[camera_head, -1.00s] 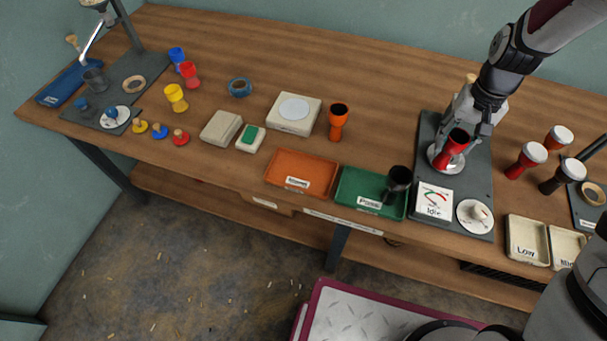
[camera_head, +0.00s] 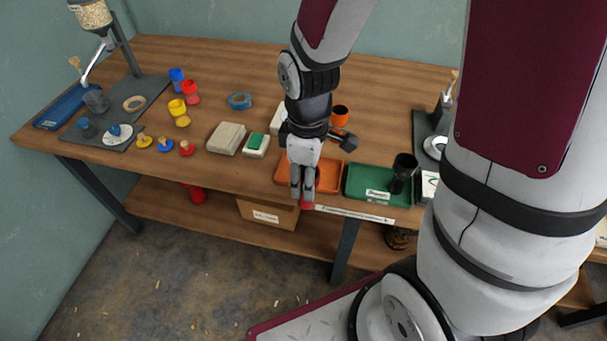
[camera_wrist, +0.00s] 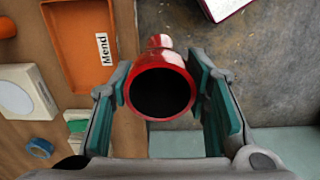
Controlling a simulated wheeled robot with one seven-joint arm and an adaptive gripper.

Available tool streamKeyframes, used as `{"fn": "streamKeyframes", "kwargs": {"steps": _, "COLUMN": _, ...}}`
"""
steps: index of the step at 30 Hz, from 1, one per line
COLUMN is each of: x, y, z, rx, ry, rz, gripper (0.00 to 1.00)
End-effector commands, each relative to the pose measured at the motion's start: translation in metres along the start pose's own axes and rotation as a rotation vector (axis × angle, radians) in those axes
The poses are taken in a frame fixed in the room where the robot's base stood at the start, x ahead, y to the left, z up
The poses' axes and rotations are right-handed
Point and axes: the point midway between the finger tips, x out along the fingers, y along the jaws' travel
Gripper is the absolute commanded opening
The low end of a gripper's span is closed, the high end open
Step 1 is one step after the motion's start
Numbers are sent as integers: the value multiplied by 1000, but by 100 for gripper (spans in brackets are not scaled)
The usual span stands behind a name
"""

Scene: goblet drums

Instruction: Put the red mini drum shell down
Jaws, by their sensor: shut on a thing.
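The red mini drum shell (camera_wrist: 176,62) is between my gripper's fingers in the wrist view, its dark open mouth facing the camera. In the head view only a bit of red (camera_head: 307,206) shows below the fingertips. My gripper (camera_head: 302,190) is shut on the shell and points down at the front of the orange tray (camera_head: 331,180). In the wrist view the orange tray, labelled "Mend" (camera_wrist: 80,45), lies left of the shell. The shell appears over the bench's front edge, with floor behind it to the right. Its height above the bench is unclear.
The green tray (camera_head: 362,193) beside the orange one holds a black drum (camera_head: 402,170). An orange drum (camera_head: 340,115) stands behind, partly hidden. Bare wood (camera_head: 228,170) lies left of the orange tray. My arm hides much of the right side.

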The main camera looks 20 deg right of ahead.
Motion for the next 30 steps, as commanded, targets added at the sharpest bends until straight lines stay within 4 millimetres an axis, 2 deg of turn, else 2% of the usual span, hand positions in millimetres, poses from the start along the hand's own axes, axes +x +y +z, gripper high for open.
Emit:
{"fn": "streamKeyframes", "kwargs": {"steps": 3, "x": 2, "y": -11, "z": 8, "rx": -97, "ry": -2, "rz": 3, "gripper": 10}}
{"fn": "streamKeyframes", "kwargs": {"steps": 6, "x": 3, "y": -6, "z": 6, "rx": -126, "ry": -3, "rz": 3, "gripper": 10}}
{"fn": "streamKeyframes", "kwargs": {"steps": 8, "x": 4, "y": 3, "z": 1, "rx": -127, "ry": -3, "rz": 3, "gripper": 10}}
{"fn": "streamKeyframes", "kwargs": {"steps": 21, "x": 14, "y": 96, "z": -49, "rx": -125, "ry": -3, "rz": 3, "gripper": 10}}
{"fn": "streamKeyframes", "kwargs": {"steps": 25, "x": 16, "y": 115, "z": -60, "rx": -126, "ry": -3, "rz": 3, "gripper": 10}}
{"fn": "streamKeyframes", "kwargs": {"steps": 30, "x": 18, "y": 125, "z": -65, "rx": -126, "ry": -4, "rz": 2, "gripper": 10}}
